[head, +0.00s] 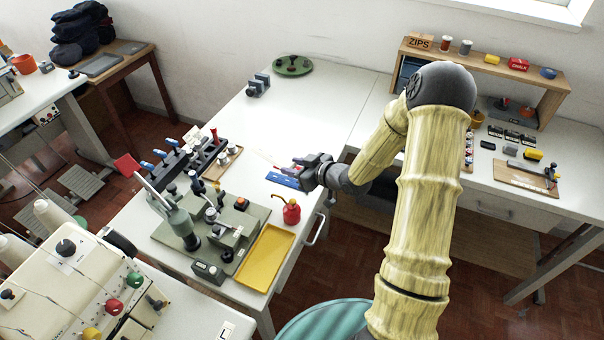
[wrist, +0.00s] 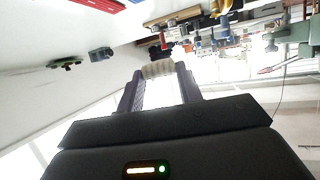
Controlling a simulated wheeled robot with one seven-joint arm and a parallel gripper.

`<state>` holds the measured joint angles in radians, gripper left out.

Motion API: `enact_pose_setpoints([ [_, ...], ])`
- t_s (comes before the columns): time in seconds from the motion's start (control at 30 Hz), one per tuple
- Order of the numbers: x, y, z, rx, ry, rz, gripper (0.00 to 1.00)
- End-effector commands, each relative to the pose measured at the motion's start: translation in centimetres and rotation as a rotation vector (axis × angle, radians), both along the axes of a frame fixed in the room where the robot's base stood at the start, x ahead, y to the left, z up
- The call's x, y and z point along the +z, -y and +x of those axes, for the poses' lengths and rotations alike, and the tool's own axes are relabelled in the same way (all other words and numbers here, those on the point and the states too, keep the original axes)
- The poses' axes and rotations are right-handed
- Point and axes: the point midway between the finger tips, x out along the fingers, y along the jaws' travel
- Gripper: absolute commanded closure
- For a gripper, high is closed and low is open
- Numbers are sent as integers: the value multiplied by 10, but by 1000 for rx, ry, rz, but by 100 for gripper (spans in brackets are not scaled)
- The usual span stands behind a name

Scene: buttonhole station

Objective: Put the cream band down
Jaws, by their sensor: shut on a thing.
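My gripper (head: 303,166) reaches in from the right over the white table, near the blue tray (head: 284,182). In the wrist view my gripper (wrist: 159,72) is shut on the cream band (wrist: 157,69), a short ribbed piece held crosswise between the fingertips. The band appears clear of any surface in that view. In the head view I cannot make the band out clearly at the fingers. A thin pale strip with a reddish part shows just left of the fingertips, too small to identify.
Left of my gripper stand a small wooden tray (head: 222,163) and a green machine base (head: 205,238). A red oil can (head: 291,211) and a yellow tray (head: 264,257) are nearer. A green round dish (head: 293,66) stands far back. White tabletop between is clear.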

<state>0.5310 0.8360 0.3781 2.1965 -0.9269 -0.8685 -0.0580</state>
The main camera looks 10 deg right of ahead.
Motion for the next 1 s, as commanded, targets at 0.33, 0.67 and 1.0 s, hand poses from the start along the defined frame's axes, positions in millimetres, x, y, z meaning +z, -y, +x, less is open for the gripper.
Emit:
enact_pose_setpoints([
  [0.33, 7, -1, 13, -315, 1, -1, 86],
  [0.67, 4, 22, 2, -623, 1, -1, 86],
  [1.0, 4, 28, -1, -668, 1, 1, 86],
])
